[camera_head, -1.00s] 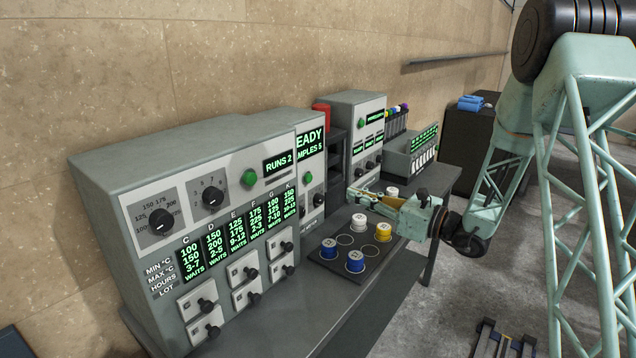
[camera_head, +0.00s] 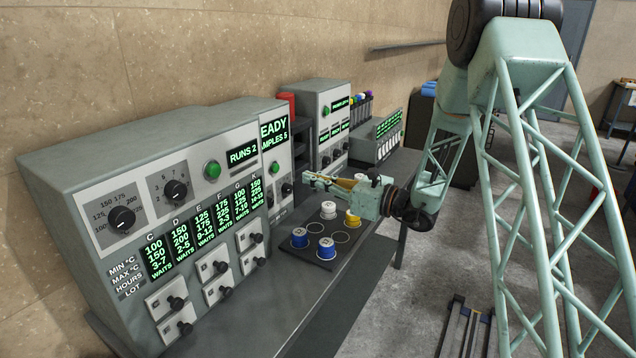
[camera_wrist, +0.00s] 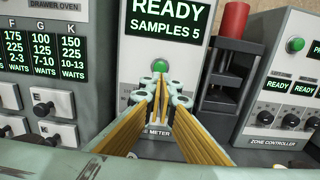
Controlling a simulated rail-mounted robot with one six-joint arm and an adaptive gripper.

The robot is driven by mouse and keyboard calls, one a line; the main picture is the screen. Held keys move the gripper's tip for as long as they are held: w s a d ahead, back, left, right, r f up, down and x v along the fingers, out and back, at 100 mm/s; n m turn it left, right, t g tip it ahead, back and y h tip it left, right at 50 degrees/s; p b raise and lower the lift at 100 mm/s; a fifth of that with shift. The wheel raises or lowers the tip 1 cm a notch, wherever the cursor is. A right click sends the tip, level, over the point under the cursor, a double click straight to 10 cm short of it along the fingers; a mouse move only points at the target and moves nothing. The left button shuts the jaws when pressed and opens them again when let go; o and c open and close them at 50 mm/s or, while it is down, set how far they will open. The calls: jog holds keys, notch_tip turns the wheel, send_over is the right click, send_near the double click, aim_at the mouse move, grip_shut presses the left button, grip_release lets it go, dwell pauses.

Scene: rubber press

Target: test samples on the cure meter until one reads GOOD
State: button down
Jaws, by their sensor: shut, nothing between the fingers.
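The cure meter (camera_head: 277,146) stands beside the drawer oven, its screen reading READY, SAMPLES 5. Its green button (camera_wrist: 160,66) shows just beyond my fingertips in the wrist view. My gripper (camera_head: 307,178) is shut and empty, its fingers pointing at the meter's front; the wrist view shows its tips (camera_wrist: 161,92) together just below the button in the picture. I cannot tell whether they touch the meter. Sample pucks sit on a dark tray (camera_head: 292,251): a blue one (camera_head: 299,238), another blue one (camera_head: 326,249), a white one (camera_head: 328,210) and a yellow one (camera_head: 352,218). Some ringed spots are empty.
The drawer oven (camera_head: 150,190) with drawers and knobs fills the left; its screen reads RUNS 2. The zone controller (camera_head: 325,120) stands beyond the meter. A red cylinder (camera_wrist: 232,20) tops a dark stand between them. The bench front (camera_head: 262,318) is clear.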

aim_at(277, 169)
jog(key=b+x, duration=0.1)
jog(key=x, duration=0.8)
jog(key=shift+w+a, duration=0.2)
jog(key=shift+a, duration=0.15)
jog(key=shift+b+x, duration=0.3)
jog(key=shift+x, duration=0.6)
jog(key=shift+s, duration=0.1)
jog(key=v, duration=1.4)
jog(key=shift+p, duration=0.4)
